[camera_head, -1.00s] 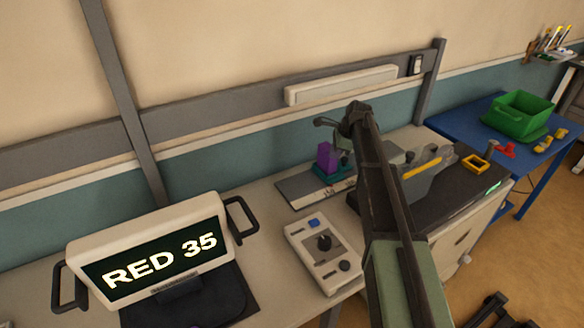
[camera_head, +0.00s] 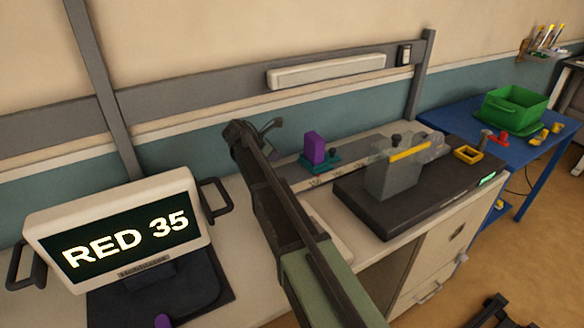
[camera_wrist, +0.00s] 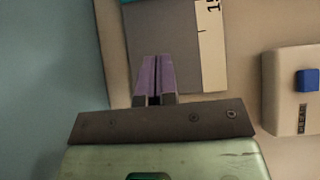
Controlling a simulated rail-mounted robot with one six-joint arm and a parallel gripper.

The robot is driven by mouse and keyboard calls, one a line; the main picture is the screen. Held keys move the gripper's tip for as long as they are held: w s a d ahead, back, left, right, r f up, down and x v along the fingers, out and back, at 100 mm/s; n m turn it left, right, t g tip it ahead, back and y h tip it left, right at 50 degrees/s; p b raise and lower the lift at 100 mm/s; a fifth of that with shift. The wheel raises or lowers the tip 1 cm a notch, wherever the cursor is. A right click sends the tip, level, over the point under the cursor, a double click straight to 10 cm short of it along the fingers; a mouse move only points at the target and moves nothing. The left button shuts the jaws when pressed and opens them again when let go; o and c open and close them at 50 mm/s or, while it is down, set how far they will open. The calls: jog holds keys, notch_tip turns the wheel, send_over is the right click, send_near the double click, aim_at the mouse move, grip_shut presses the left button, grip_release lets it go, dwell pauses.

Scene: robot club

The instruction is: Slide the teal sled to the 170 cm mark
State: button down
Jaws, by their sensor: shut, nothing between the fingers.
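The teal sled (camera_head: 322,162) sits on the grey track (camera_head: 345,158) along the back of the bench, with an upright purple block (camera_head: 314,147) on it. My gripper (camera_head: 272,125) is left of the sled, apart from it. In the wrist view my gripper (camera_wrist: 154,80) is shut and empty, its purple-faced fingers together. The wrist view also shows part of the track with a pale scale strip (camera_wrist: 210,45), where a cut-off number starting with 15 is readable. The 170 mark cannot be made out.
A screen (camera_head: 120,240) reading RED 35 stands at left. A dark platform (camera_head: 420,190) with a grey block (camera_head: 393,180) is right of my arm. A control box with a blue button (camera_wrist: 307,80) shows in the wrist view. A green bin (camera_head: 515,108) stands on the blue table.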

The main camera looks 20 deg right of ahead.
aim_at(308, 165)
jog(key=b+x, duration=0.3)
jog(key=x, duration=0.2)
jog(key=b+x, duration=0.4)
jog(key=x, duration=0.1)
jog(key=shift+a+f, duration=0.2)
jog(key=shift+a, duration=0.05)
jog(key=d, duration=0.4)
jog(key=shift+w+d+r, duration=0.2)
jog(key=shift+w+d, duration=0.05)
jog(key=shift+d, duration=0.05)
